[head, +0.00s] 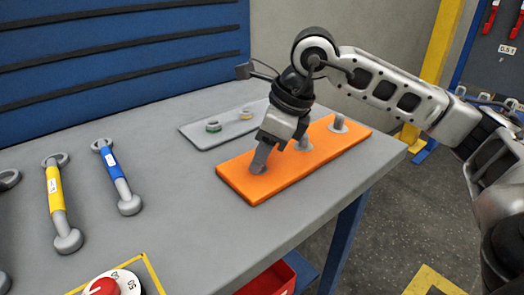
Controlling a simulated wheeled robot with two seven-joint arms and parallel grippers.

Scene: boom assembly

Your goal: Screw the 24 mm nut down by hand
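An orange plate (318,158) lies on the table, with a stud (339,124) near its far right end and another stud (303,143) in its middle. My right gripper (262,160) points down over the near left end of the plate. Its fingers hide most of what is there; a bit of grey metal shows at the fingertips. I cannot tell which part is the 24 mm nut, nor whether the fingers grip it. My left gripper is not in view.
A yellow-handled wrench (56,195) and a blue-handled wrench (115,172) lie left. A red knob (103,287) sits at the front. The table between wrenches and orange plate is clear.

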